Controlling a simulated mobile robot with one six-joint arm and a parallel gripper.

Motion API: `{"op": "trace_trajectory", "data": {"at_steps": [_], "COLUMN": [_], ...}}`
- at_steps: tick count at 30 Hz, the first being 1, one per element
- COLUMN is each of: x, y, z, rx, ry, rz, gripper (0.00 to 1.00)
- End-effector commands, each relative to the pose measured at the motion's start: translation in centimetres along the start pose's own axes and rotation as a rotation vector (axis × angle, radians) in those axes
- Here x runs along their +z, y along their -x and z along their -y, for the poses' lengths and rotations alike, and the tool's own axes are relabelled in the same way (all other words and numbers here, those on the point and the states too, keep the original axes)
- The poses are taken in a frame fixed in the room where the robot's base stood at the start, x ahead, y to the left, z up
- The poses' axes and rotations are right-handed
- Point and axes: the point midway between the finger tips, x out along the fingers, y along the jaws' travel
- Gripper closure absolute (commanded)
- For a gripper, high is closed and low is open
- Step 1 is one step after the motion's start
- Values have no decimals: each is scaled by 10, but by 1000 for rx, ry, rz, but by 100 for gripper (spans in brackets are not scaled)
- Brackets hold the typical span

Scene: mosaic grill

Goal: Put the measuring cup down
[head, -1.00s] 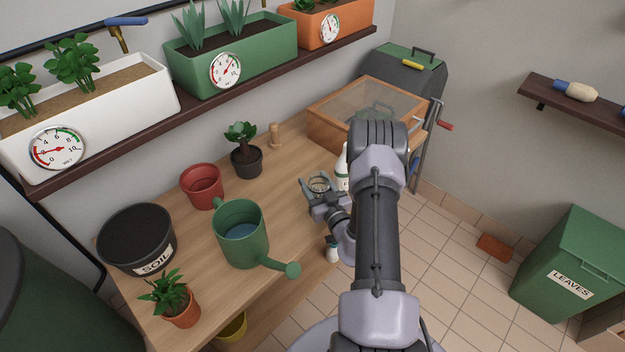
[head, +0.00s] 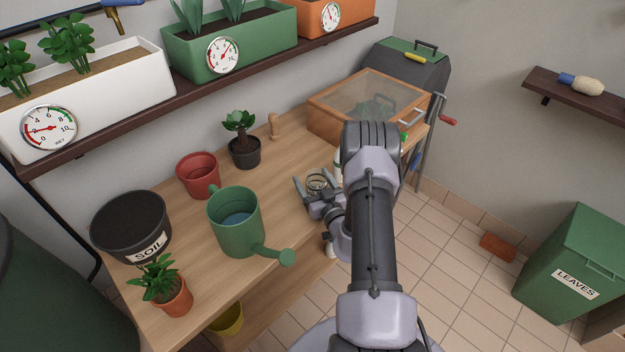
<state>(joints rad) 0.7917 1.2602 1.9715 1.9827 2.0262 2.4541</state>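The measuring cup (head: 317,181) is a small clear vessel near the right front part of the wooden bench. Only its round rim and part of its side show. My gripper (head: 317,185) is at the cup, with its fingers on either side of it. The left finger stands apart from the cup with a visible gap, so the gripper looks open. The cup appears to stand on the bench, but its base is hidden behind the gripper.
A green watering can (head: 236,232) stands left of my gripper. A red pot (head: 198,178), a dark potted plant (head: 243,152) and a wooden dibber (head: 274,127) are behind. A white bottle, mostly hidden by my arm, and a wooden cold frame (head: 330,121) are to the right.

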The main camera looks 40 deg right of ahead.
Motion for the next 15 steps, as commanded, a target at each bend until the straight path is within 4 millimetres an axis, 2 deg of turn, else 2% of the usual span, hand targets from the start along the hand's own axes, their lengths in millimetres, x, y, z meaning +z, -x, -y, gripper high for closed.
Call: {"op": "trace_trajectory", "data": {"at_steps": [5, 8, 15], "x": [-4, -5, -5], "y": [4, 27, 94], "z": [0, -1, -1], "rx": [0, 3, 6], "ry": [0, -2, -4], "rz": [1, 4, 3], "gripper": [25, 25, 25]}}
